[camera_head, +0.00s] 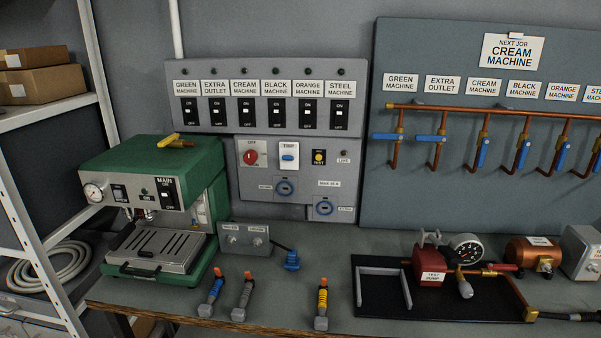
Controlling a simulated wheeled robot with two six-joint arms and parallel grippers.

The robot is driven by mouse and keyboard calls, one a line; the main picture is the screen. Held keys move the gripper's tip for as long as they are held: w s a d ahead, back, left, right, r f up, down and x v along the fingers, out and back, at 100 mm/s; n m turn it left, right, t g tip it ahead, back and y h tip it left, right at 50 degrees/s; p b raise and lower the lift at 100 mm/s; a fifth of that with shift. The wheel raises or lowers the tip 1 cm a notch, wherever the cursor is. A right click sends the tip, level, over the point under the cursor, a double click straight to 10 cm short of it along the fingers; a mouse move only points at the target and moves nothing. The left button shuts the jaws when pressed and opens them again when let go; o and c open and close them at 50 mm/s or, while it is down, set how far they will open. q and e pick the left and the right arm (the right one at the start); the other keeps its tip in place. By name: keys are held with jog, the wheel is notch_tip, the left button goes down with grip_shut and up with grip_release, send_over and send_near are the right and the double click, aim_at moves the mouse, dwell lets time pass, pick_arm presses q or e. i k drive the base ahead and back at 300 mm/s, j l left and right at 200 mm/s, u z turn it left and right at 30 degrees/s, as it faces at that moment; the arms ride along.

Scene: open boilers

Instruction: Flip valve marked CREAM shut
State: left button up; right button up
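The valve marked CREAM has a blue lever (482,153) on a copper drop pipe, on the grey wall panel at the right. Its white CREAM MACHINE label (484,87) is above the copper header pipe. The lever hangs down roughly along its pipe. The neighbouring GREEN lever (385,137) and EXTRA OUTLET lever (430,138) lie crosswise, about level. The BLACK lever (521,154) and ORANGE lever (562,156) hang down along their pipes. Neither of my grippers shows in the head view.
A green coffee machine (152,150) stands on the left of the bench. A red test pump (430,273) with a gauge (467,249) sits on a black tray (380,318) below the valves. Several hand tools lie at the front. A switch panel (270,93) is left of the valves.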

aim_at(486, 141)
jog(key=i+l+z, duration=0.3)
jog(key=l, duration=0.2)
jog(key=i+l+z, duration=0.25)
jog(key=i+l, duration=0.1)
jog(key=l, duration=0.1)
